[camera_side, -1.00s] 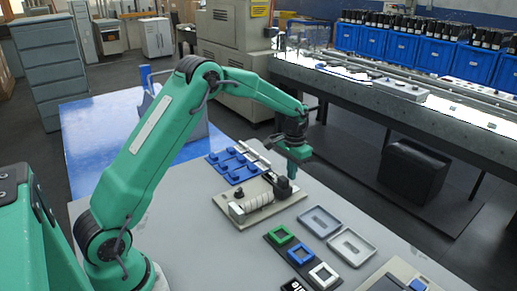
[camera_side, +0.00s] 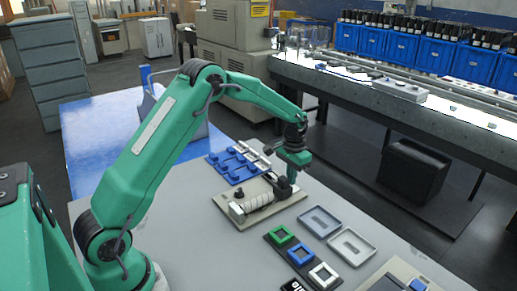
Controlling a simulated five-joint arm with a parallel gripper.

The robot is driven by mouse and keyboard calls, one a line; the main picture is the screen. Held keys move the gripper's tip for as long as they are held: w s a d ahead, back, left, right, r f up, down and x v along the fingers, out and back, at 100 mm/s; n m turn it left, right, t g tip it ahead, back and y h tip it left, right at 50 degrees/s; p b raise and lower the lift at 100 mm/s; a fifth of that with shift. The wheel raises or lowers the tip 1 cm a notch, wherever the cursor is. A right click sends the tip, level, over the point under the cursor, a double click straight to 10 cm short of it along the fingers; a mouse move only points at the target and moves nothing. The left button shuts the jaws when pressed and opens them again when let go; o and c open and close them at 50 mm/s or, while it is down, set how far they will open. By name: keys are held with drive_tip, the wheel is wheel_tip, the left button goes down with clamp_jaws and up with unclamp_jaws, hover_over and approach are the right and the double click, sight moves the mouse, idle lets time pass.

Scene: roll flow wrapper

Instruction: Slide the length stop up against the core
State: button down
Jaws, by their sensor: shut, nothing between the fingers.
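A beige base plate (camera_side: 286,203) carries a pale roll (camera_side: 252,204), which looks like the core, lying along its length. A dark upright block (camera_side: 282,189), likely the length stop, stands near the roll's right end; whether they touch is too small to tell. My gripper (camera_side: 292,181) is shut and empty, pointing down just right of the block's top. Its tips partly overlap the block in this view, so contact cannot be told.
Blue holders (camera_side: 235,166) with pale rods lie behind the plate. Two grey trays (camera_side: 319,222) and a row of green, blue and white square frames (camera_side: 300,254) lie in front and to the right. Grey table is clear at left.

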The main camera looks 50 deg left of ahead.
sight(284, 178)
drive_tip(key=shift+s, duration=1.75)
idle(1.3)
drive_tip(key=shift+w+r, duration=0.15)
drive_tip(key=shift+r, duration=0.1)
idle(0.6)
drive_tip(key=shift+r, duration=0.7)
drive_tip(key=shift+r, duration=0.35)
drive_tip(key=shift+r, duration=0.65)
drive_tip(key=shift+r, duration=0.15)
drive_tip(key=shift+r, duration=1.9)
